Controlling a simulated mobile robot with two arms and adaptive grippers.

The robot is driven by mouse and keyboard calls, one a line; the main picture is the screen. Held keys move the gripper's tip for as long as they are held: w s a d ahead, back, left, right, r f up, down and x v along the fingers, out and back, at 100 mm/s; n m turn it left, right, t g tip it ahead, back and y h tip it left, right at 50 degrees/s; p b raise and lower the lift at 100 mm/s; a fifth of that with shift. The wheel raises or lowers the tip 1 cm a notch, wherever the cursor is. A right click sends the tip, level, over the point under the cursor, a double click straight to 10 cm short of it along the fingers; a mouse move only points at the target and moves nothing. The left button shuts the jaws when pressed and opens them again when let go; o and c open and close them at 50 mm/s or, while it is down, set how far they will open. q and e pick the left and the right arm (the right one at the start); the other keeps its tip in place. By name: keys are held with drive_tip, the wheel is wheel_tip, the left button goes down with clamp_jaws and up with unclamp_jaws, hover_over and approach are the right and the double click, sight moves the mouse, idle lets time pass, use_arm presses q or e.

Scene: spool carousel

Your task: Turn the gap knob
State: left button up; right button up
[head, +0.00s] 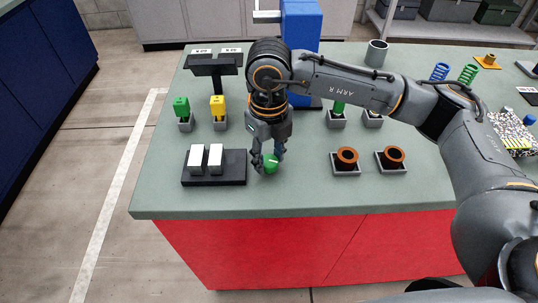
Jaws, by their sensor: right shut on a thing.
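A small round green knob (271,165) stands at the right end of a low black base on the bench, near the front edge. My right gripper (268,163) points down over it and is shut on it, with one finger on each side. The fingers hide part of the knob, and its exact turn cannot be read. Two white blocks (206,158) stand on the black base (214,182) just left of the knob. My left gripper is not in view.
Green and yellow pieces (217,105) sit in grey holders behind. A blue column (302,28) stands behind my right arm. Two brown rings (390,156) sit in holders to the right. The bench front is bare (300,200).

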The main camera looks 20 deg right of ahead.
sight(269, 160)
drive_tip(key=o, duration=1.2)
drive_tip(key=shift+c, duration=0.2)
wheel_tip(269, 160, up, 12)
